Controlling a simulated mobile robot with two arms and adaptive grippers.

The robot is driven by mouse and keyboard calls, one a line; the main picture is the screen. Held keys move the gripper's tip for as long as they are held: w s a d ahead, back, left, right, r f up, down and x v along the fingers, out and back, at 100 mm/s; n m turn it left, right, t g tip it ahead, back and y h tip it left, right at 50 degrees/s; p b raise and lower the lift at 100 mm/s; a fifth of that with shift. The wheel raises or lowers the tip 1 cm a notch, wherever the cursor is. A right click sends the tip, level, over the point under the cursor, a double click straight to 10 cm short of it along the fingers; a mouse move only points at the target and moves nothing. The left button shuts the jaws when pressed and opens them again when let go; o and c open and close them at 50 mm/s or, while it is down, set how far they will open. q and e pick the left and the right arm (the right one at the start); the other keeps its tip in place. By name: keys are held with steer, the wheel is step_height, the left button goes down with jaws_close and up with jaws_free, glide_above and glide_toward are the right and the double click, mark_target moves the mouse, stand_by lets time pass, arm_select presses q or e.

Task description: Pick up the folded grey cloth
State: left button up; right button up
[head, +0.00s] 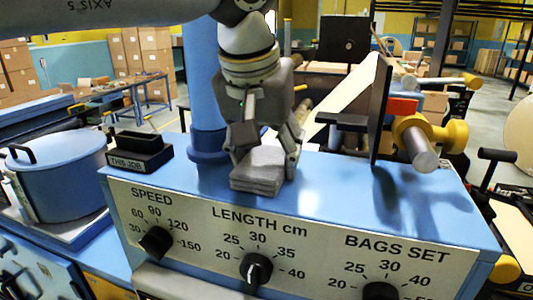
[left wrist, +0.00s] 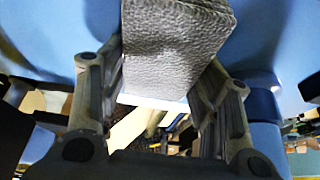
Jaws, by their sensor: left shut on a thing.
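The folded grey cloth (head: 258,172) is a small layered stack at the blue machine top, behind the LENGTH cm label. My left gripper (head: 265,150) comes down on it from above, with a finger on either side, and is shut on it. In the left wrist view the cloth (left wrist: 178,50) fills the upper middle between the two fingers (left wrist: 165,105). I cannot tell whether the cloth touches the surface below. My right gripper is not in view.
The blue machine top (head: 330,195) has a front panel with SPEED, LENGTH and BAGS SET knobs. A black THIS JOB holder (head: 140,152) stands left of the cloth. A dark upright plate (head: 380,108) and a roller with a yellow collar (head: 425,140) stand to the right. A blue lidded pot (head: 58,175) is at the far left.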

mark_target(271, 153)
arm_select(q)
steer(key=v, duration=0.1)
steer(key=b+v, duration=0.2)
steer(key=shift+w+d+r, duration=0.2)
steer(key=shift+d+r, duration=0.05)
steer(key=shift+r, duration=0.2)
steer(key=s+r, duration=0.1)
steer(key=r, duration=0.1)
steer(key=s+r+b, duration=0.1)
steer(key=s+r, duration=0.1)
steer(key=shift+s+r, duration=0.1)
steer(key=shift+r, duration=0.05)
steer(key=s+r+b, duration=0.2)
steer(key=s+r, duration=0.3)
steer(key=s, duration=0.5)
steer(key=shift+a+b, duration=0.15)
steer(key=shift+b, duration=0.15)
steer(key=shift+s+r, duration=0.1)
steer(key=o, duration=0.4)
steer(key=c, duration=0.3)
